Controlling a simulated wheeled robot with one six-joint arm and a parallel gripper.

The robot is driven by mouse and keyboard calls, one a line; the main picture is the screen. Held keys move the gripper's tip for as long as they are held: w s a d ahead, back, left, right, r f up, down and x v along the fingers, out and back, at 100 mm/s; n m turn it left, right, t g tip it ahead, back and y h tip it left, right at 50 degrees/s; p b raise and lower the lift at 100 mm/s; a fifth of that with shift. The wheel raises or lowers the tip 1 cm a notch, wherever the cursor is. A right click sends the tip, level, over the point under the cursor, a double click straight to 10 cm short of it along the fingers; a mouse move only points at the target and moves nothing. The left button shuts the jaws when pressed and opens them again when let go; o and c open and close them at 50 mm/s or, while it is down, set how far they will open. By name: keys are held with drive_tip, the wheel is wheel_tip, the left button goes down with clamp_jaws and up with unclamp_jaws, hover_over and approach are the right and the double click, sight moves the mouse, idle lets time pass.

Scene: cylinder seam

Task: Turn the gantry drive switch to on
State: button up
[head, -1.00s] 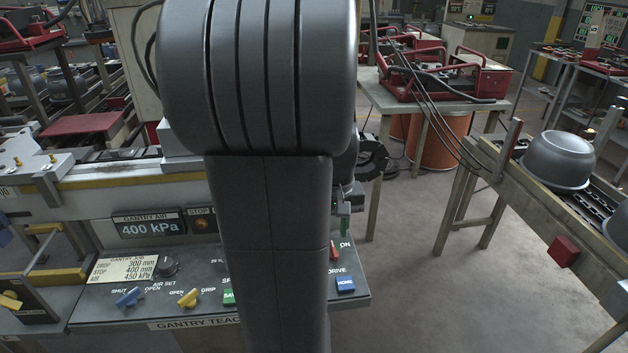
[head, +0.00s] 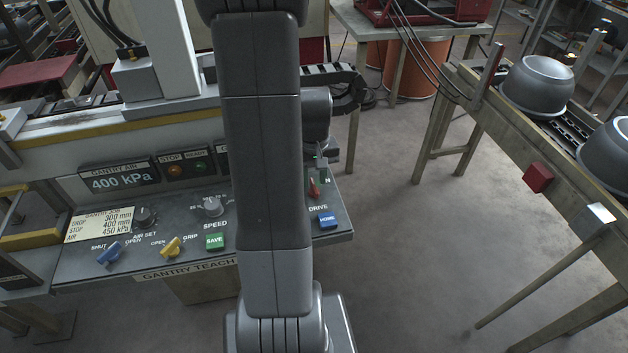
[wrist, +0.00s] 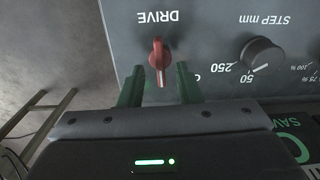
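The red drive switch (head: 313,188) is on the right part of the sloped gantry panel, above the word DRIVE. The wrist view shows it upside down, as a red knob (wrist: 159,55) with a pale mark on its narrow end. My gripper (wrist: 159,86) is open, one green finger on each side of the knob's narrow end, with gaps visible. In the head view my gripper (head: 321,162) is just above the switch and partly hidden by my arm. The switch lettering is partly covered; only an O shows beside a finger in the wrist view.
A blue HOME button (head: 327,221) sits just below the switch. A green SAVE button (head: 215,241), a grey speed knob (head: 211,206) and yellow grip switch (head: 171,246) lie to the left. A conveyor with metal pots (head: 538,86) stands right, beyond open floor.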

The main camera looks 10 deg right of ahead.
drive_tip(key=shift+f, duration=1)
clamp_jaws()
drive_tip(key=shift+m, duration=0.4)
drive_tip(key=m+b, duration=0.1)
drive_tip(key=m, duration=0.2)
drive_tip(key=shift+m, duration=0.3)
drive_tip(key=m+b, duration=0.1)
drive_tip(key=m, duration=0.3)
drive_tip(key=shift+m, duration=0.4)
